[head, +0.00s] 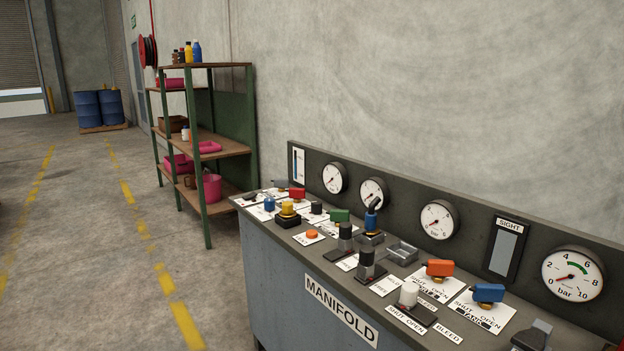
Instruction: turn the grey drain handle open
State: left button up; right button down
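No handle with a readable drain label shows in the head view. A dark grey part (533,336) stands at the bottom right of the manifold bench (262,270), partly cut off by the frame edge. I cannot tell whether it is the grey drain handle or how it is turned. To its left are a blue handle (488,292) on a plate marked SHUT, OPEN and TANK, and an orange handle (439,268) on a similar plate. Neither of my grippers is in view.
A white-capped control (408,294) marked BLEED and black-capped controls (367,262) stand upright near the bench front. Gauges (573,275) and a sight glass (507,248) line the back panel. A green shelf (228,150) stands behind left. The floor at left is clear.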

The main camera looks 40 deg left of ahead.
aim_at(278, 182)
jog(key=i+j+z, duration=0.25)
jog(key=j, duration=0.5)
jog(key=j+z, duration=0.25)
jog(key=j, duration=0.5)
jog(key=j+z, duration=0.15)
jog(key=j, duration=2.15)
